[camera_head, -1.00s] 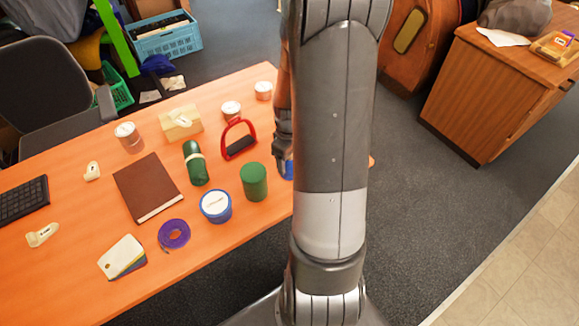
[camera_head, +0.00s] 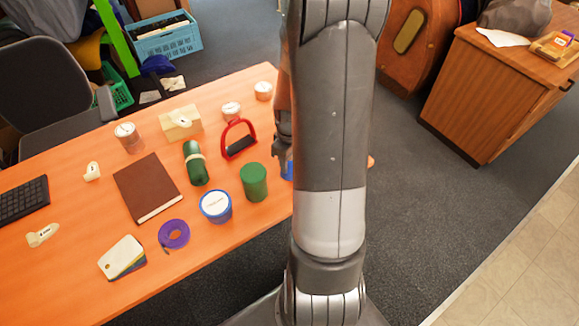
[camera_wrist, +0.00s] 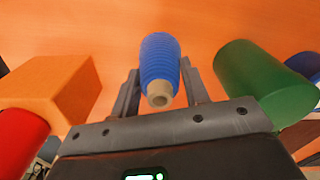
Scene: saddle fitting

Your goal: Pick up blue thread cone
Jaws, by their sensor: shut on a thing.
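The blue thread cone (camera_wrist: 158,60) stands between the fingers of my gripper (camera_wrist: 158,92) in the wrist view, its pale tip toward the camera. My gripper is shut on it, one finger on each side. In the head view only a small blue part of the cone (camera_head: 287,171) shows beside my arm. My arm hides the rest of it and most of the gripper (camera_head: 284,158). I cannot tell whether the cone's base is off the table.
A green cylinder (camera_wrist: 262,82) stands close right of the gripper in the wrist view, and an orange block (camera_wrist: 52,88) close left. The orange table (camera_head: 75,240) also holds a red stirrup (camera_head: 238,140), a blue-rimmed tin (camera_head: 216,206) and a brown book (camera_head: 147,188).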

